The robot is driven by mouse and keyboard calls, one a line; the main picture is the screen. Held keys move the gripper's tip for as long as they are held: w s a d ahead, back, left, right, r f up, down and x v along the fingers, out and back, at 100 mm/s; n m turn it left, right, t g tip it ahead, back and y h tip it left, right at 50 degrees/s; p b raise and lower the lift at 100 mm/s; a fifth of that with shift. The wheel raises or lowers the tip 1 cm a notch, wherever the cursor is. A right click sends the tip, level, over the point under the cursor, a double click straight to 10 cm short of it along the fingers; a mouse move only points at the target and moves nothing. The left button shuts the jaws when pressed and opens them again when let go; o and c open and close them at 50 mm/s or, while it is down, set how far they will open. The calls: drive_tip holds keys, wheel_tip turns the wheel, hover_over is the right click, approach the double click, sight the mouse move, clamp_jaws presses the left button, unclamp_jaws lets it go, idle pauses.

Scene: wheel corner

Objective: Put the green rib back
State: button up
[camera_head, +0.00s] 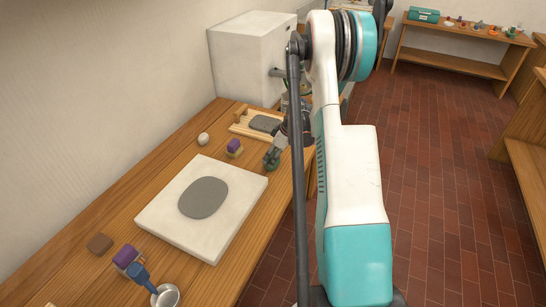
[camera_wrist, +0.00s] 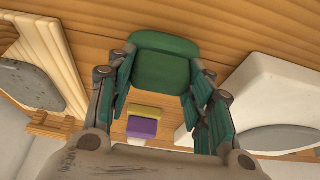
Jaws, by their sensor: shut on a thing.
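In the wrist view the green rib (camera_wrist: 165,68) is a rounded green piece between the fingertips of my gripper (camera_wrist: 164,78). My gripper is shut on it, with a finger at each side. In the head view my gripper (camera_head: 272,155) hangs low over the right edge of the bench, right of a purple and yellow block (camera_head: 235,147). The rib cannot be told apart from the green fingers there. The block also shows in the wrist view (camera_wrist: 142,128), between the fingers but farther off. I cannot tell whether the rib touches the bench.
A white slab (camera_head: 163,226) with a grey disc (camera_head: 204,197) lies on the bench (camera_head: 165,150). A wooden tray (camera_head: 239,128) with a grey piece and a large white box (camera_head: 245,65) stand behind. A white ball, brown block, blue-handled tool and metal bowl (camera_head: 166,296) are left and front.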

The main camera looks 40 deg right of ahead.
drive_tip(key=o, duration=0.9)
drive_tip(key=shift+f, duration=0.1)
drive_tip(key=p+v, duration=0.4)
drive_tip(key=v, duration=0.8)
